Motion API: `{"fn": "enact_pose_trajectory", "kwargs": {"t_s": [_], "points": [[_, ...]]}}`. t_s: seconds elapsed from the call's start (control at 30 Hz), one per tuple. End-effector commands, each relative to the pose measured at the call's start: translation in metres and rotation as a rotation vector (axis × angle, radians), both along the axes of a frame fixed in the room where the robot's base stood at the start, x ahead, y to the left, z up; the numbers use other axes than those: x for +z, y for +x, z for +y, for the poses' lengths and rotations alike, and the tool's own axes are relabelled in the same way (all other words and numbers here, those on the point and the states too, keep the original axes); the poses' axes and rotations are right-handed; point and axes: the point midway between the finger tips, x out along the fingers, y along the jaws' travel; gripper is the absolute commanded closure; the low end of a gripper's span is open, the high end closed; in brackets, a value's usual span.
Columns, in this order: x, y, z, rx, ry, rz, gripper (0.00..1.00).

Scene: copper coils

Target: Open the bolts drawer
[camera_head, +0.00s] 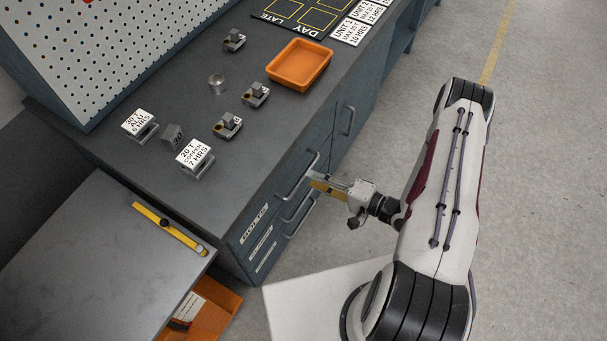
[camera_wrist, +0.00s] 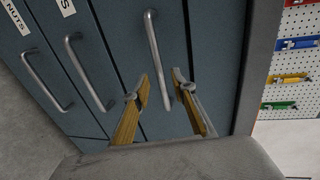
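A stack of blue-grey drawers (camera_head: 262,235) is set in the bench's near end, and all look shut. In the wrist view one label reads NUTS (camera_wrist: 17,18) and another ends in S (camera_wrist: 66,6). My gripper (camera_head: 327,184) is at the top drawer's handle (camera_head: 299,180). In the wrist view my gripper (camera_wrist: 161,84) has its fingers apart, one either side of that handle (camera_wrist: 153,45); contact is unclear.
An orange tray (camera_head: 300,64), several small metal parts (camera_head: 228,126) and sign cards (camera_head: 194,157) stand on the bench top (camera_head: 250,160). A grey table (camera_head: 95,260) with a yellow bar (camera_head: 170,229) is at the left. The floor right of the bench is clear.

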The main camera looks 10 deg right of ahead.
Motion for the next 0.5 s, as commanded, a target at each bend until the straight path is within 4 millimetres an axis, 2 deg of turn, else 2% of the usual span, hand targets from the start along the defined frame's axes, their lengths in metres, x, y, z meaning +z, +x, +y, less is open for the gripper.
{"fn": "enact_pose_trajectory", "kwargs": {"t_s": [0.5], "points": [[-0.009, 0.028, 0.029, 0.002, -0.001, 0.0, 0.74]]}}
